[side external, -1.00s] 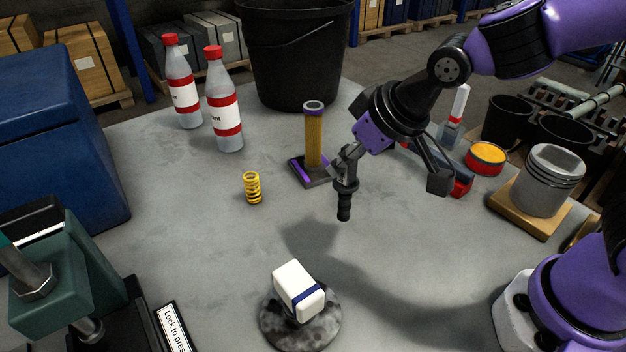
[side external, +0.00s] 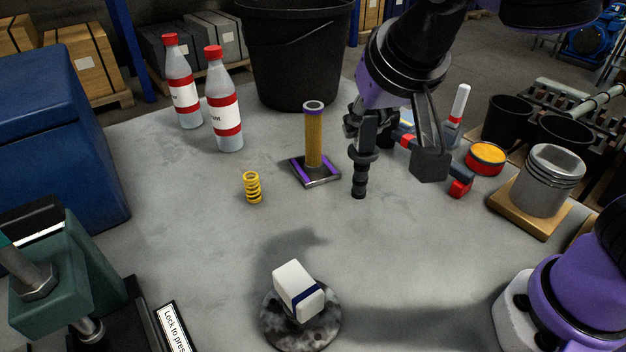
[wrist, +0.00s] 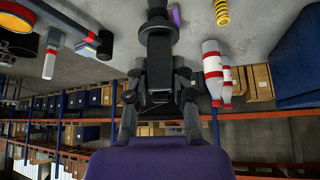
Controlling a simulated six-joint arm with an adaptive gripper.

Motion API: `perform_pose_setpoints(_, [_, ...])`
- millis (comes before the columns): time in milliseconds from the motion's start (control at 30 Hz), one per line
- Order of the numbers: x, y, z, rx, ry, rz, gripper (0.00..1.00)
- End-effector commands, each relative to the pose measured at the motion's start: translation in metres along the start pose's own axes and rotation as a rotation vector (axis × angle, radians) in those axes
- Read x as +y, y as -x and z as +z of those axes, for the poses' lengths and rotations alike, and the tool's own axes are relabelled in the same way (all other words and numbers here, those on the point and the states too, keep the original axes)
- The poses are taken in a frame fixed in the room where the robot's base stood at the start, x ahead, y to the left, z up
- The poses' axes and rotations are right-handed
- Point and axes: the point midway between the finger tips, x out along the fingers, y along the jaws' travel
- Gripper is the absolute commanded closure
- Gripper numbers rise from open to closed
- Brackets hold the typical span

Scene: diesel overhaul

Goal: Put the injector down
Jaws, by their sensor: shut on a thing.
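The injector (side external: 360,176) is a dark, slim, stepped part. It hangs about upright below my gripper (side external: 364,124), which is shut on its upper end. In the side view its lower tip appears just right of the square base of the yellow post. No contact with the table shows, and the exact height of the tip is hard to tell. In the wrist view the injector (wrist: 158,32) points away from the camera, held between the two fingers of my gripper (wrist: 158,80).
A yellow post (side external: 313,140) on a purple-edged base stands close left of the injector. A yellow spring (side external: 252,187), two bottles (side external: 224,110), and a round grey stand (side external: 285,330) with a white block are around. A piston (side external: 548,182) stands right. The central table (side external: 230,250) is clear.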

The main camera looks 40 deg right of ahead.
Motion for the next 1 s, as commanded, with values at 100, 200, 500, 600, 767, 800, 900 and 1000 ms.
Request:
perform_pose_setpoints(100, [0.026, -0.016, -0.024, 0.006, -0.202, 0.131, 1.00])
perform_pose_setpoints(200, [0.041, -0.025, -0.033, 0.010, -0.302, 0.193, 1.00])
perform_pose_setpoints(500, [0.093, -0.083, -0.052, 0.010, -0.340, 0.219, 1.00])
perform_pose_setpoints(600, [0.109, -0.103, -0.058, 0.010, -0.337, 0.216, 1.00])
perform_pose_setpoints(767, [0.123, -0.123, -0.064, 0.011, -0.332, 0.211, 1.00])
perform_pose_setpoints(800, [0.125, -0.126, -0.065, 0.011, -0.331, 0.210, 1.00])
perform_pose_setpoints(900, [0.126, -0.134, -0.061, 0.010, -0.328, 0.210, 1.00])
perform_pose_setpoints(1000, [0.126, -0.148, -0.051, 0.008, -0.326, 0.210, 1.00])
